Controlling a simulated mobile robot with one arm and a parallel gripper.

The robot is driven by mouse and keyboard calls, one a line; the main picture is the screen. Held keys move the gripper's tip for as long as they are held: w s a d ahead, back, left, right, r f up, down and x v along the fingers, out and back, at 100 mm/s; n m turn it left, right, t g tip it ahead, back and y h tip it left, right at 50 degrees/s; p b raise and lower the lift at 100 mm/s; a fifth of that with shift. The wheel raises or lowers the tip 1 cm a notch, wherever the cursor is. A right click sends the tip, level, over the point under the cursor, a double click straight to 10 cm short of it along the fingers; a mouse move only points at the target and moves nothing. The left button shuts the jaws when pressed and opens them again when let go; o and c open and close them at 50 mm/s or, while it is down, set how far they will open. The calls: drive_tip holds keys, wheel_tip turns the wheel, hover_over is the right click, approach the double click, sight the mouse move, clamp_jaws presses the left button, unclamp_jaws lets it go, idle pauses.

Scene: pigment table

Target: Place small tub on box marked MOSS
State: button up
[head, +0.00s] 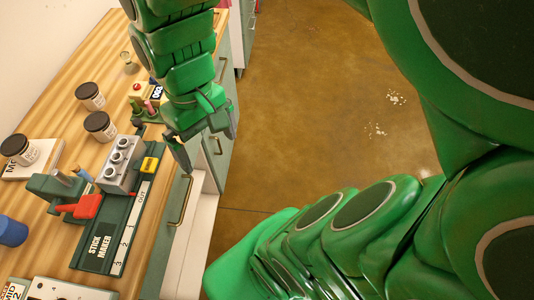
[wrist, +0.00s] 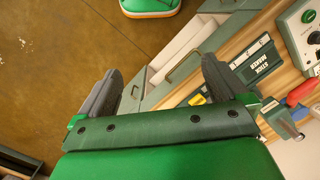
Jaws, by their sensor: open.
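Three white tubs with black lids show in the head view. One tub (head: 90,97) is farther back, another tub (head: 100,127) is just in front of it, and a third tub (head: 20,150) is at the left edge. The third tub appears to stand on a pale box (head: 45,158) whose visible lettering begins with M; the rest is hidden. I cannot tell which tub is the small one. My gripper (head: 208,150) is open and empty, beyond the counter's right edge and apart from the tubs. In the wrist view its spread fingers (wrist: 160,88) have nothing between them.
The green stick maker (head: 100,240) with a grey block (head: 122,163) and red handle (head: 88,206) lies along the counter's front edge. A red-button device (head: 137,90) and a blue cylinder (head: 12,231) are on the counter. An open drawer (head: 198,225) juts out below.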

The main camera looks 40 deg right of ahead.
drive_tip(key=s+d+f+m, duration=0.1)
drive_tip(key=s+d, duration=0.1)
drive_tip(key=s, duration=0.3)
drive_tip(key=shift+s+d+f+m+h, duration=0.2)
drive_tip(key=shift+s+d+m+h, duration=0.1)
drive_tip(key=shift+s+m, duration=0.1)
